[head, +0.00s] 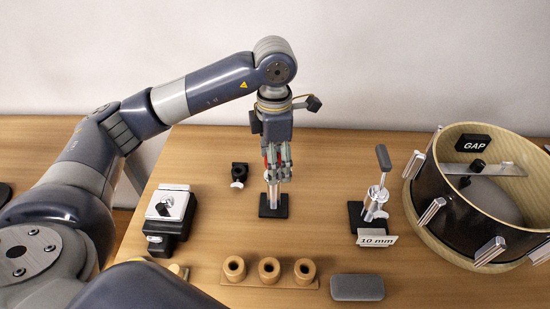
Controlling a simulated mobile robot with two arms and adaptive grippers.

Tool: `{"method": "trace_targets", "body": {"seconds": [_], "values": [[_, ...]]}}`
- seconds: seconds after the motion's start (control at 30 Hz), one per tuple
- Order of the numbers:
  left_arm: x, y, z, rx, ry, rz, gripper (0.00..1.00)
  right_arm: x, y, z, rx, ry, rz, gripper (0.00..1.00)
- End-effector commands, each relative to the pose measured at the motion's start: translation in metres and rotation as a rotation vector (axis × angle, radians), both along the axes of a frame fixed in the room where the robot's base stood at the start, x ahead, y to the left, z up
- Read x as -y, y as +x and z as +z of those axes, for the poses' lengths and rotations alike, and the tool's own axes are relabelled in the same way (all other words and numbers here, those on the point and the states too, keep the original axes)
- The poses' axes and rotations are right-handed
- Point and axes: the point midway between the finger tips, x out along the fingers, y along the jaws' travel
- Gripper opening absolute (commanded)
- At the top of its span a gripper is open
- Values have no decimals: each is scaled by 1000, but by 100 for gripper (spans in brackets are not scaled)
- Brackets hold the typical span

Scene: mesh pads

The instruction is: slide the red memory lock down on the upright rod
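The upright rod (273,196) is silver and stands on a black square base (273,211) near the middle of the table. My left gripper (278,177) points down from above, with its fingers around the upper part of the rod. Small patches of red, apparently the red memory lock (266,160), show among the fingers. The fingers hide most of the lock and the rod's top. I cannot tell whether the fingers press on the lock or stand apart from it. My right gripper is not in view.
A small black clamp (239,172) lies left of the rod, and a black-and-silver block (172,212) farther left. A wooden holder (269,283) and a grey case (357,287) lie in front. A handled metal tool (376,195) and a drum shell (440,205) stand right.

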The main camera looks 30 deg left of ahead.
Motion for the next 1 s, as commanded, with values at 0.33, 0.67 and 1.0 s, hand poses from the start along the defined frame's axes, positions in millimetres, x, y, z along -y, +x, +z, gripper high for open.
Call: {"method": "trace_targets", "body": {"seconds": [0.33,0.67,1.0], "values": [[0,0,-20,0,0,0,37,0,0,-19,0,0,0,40],[0,0,-33,0,0,0,37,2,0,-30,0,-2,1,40],[0,0,-34,0,0,0,37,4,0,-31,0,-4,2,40]]}}
